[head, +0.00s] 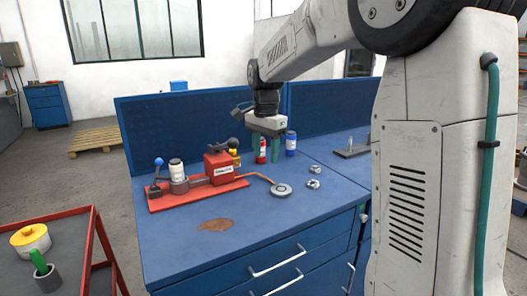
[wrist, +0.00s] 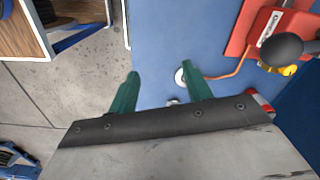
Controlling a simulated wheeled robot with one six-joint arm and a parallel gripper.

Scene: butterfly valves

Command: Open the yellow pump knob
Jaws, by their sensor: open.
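The yellow knob (wrist: 290,70) shows at the right edge of the wrist view, beside a dark ball and partly covered by it. In the head view the yellow knob (head: 235,157) peeks out behind the right side of the red pump box (head: 219,167), which stands on a red base plate (head: 165,202). My gripper (wrist: 160,72) is open and empty, its green fingers apart and pointing down over the bench. In the head view my gripper (head: 268,150) hangs to the right of the pump box and the knob, not touching the knob.
The blue workbench (head: 290,218) has clear room at its front, with a brown stain (head: 216,225). A copper pipe runs to a round grey disc (head: 281,190). Small metal parts (head: 313,183), a red can (head: 261,152) and a blue can (head: 291,145) stand nearby. A blue panel (head: 160,130) backs the bench.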

